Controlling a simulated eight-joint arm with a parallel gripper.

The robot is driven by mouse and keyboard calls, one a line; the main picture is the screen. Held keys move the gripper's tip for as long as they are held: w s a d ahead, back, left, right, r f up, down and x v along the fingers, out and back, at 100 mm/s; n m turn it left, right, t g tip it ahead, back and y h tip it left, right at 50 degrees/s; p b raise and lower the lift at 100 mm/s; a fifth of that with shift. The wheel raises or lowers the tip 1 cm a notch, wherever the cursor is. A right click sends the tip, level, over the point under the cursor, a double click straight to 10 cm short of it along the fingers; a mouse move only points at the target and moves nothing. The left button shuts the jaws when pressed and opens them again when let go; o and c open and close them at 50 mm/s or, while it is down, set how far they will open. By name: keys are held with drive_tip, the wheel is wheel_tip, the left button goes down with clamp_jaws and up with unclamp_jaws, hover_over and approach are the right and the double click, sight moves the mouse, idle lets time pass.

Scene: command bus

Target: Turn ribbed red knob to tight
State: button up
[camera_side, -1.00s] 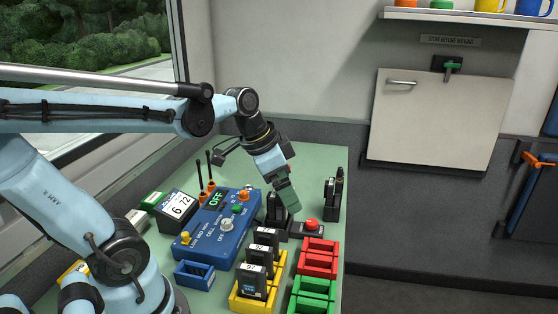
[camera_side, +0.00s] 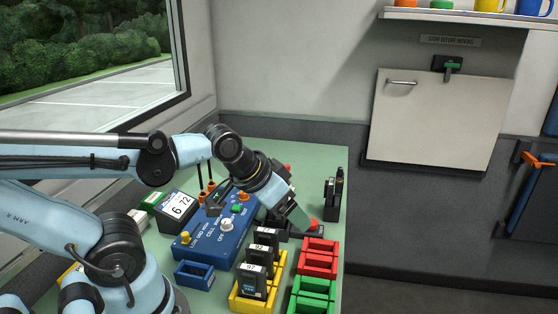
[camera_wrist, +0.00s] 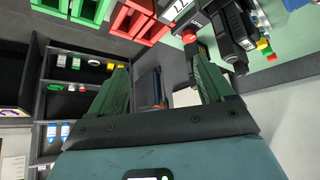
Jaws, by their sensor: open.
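The red knob (camera_side: 314,224) sits on a small dark box on the green table, just behind the red bins in the side view. My gripper (camera_side: 304,222) is right at the knob's left side, tilted down to the right, and partly hides it and its box. In the wrist view a red knob (camera_wrist: 189,36) shows near the tip of the right finger. My gripper (camera_wrist: 158,62) is open there, with its green fingers apart and nothing clearly between them. I cannot tell whether a finger touches the knob. Its ribs and any tight mark are too small to make out.
Red bins (camera_side: 318,251) and green bins (camera_side: 312,292) stand in front of the knob. Yellow bins (camera_side: 248,300) with upright dark modules are to the left. A blue control box (camera_side: 212,240) lies behind them. A dark upright stand (camera_side: 333,195) is behind the knob.

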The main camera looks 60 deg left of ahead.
drive_tip(key=shift+w+r+n, duration=0.25)
drive_tip(key=shift+w+n, duration=0.1)
drive_tip(key=shift+n, duration=0.15)
drive_tip(key=shift+c, duration=1.1)
drive_tip(key=w+n+g, duration=0.1)
drive_tip(key=w+n, duration=0.1)
drive_tip(key=n, duration=0.1)
drive_tip(key=w+r+n+g+y, duration=0.1)
drive_tip(key=n, duration=0.2)
drive_tip(key=w+r+n+g, duration=0.1)
drive_tip(key=w+n+g, duration=0.1)
drive_tip(key=shift+w+a+r+n+y, duration=0.15)
drive_tip(key=shift+w+a+n+y, duration=0.15)
drive_tip(key=shift+w+a+n, duration=0.1)
drive_tip(key=shift+c, duration=0.8)
drive_tip(key=n+g+y, duration=0.3)
drive_tip(key=n+g, duration=0.2)
drive_tip(key=n, duration=0.8)
hover_over(315, 223)
drive_tip(key=w+d, duration=0.2)
drive_tip(key=d, duration=0.2)
drive_tip(key=shift+f, duration=1.6)
drive_tip(key=shift+m+h, duration=0.3)
drive_tip(key=x, duration=1.1)
drive_tip(key=shift+a+f, duration=0.15)
drive_tip(key=shift+c, duration=0.4)
drive_tip(key=c, duration=1)
